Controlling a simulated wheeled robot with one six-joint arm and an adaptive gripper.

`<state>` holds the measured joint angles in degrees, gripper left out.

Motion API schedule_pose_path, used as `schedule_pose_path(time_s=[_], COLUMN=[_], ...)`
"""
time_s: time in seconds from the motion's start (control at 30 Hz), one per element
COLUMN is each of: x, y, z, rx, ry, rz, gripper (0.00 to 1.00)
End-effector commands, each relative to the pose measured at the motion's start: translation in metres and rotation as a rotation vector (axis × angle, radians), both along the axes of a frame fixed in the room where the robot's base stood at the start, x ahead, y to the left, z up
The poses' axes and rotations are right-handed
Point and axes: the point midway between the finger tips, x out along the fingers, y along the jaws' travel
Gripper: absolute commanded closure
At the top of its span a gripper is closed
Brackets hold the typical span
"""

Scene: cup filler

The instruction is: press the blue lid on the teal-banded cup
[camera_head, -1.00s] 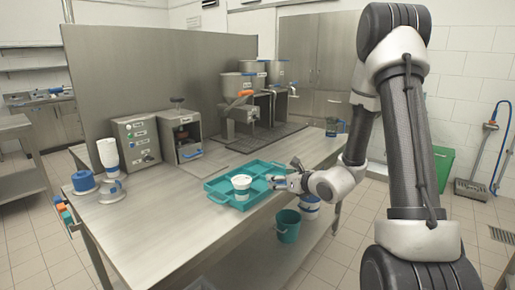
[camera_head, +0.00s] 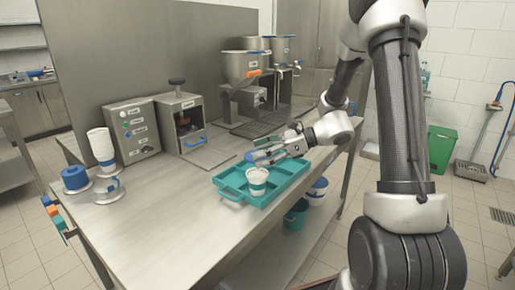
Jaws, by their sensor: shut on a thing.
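The teal-banded cup (camera_head: 257,183) is white and stands upright in the teal tray (camera_head: 231,196) on the steel table. The cup shows no blue lid on its top. My gripper (camera_head: 268,155) is above and just behind the cup, coming in from the right. It is shut on a small blue thing (camera_head: 251,156), which looks like the blue lid. That thing is held apart from the cup, and the fingers hide part of it.
A blue stack (camera_head: 75,178), a white bottle (camera_head: 102,146) and a clear container (camera_head: 108,190) stand at the table's left. Machines with steel hoppers (camera_head: 240,64) line the back. The front left of the tabletop is clear.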

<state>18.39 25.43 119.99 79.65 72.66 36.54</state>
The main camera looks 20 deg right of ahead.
Motion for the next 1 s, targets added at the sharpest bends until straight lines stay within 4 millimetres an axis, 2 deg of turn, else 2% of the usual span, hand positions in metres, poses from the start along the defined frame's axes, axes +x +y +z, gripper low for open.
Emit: schedule_pose_path(time_s=[0.4,0.6,1.0], x=[0.0,0.0,0.0], y=[0.0,0.0,0.0], z=[-0.041,-0.049,-0.049], rx=[0.0,0.0,0.0], ry=[0.001,0.0,-0.001], rz=[-0.003,-0.002,-0.003], gripper=[0.38,0.38,0.38])
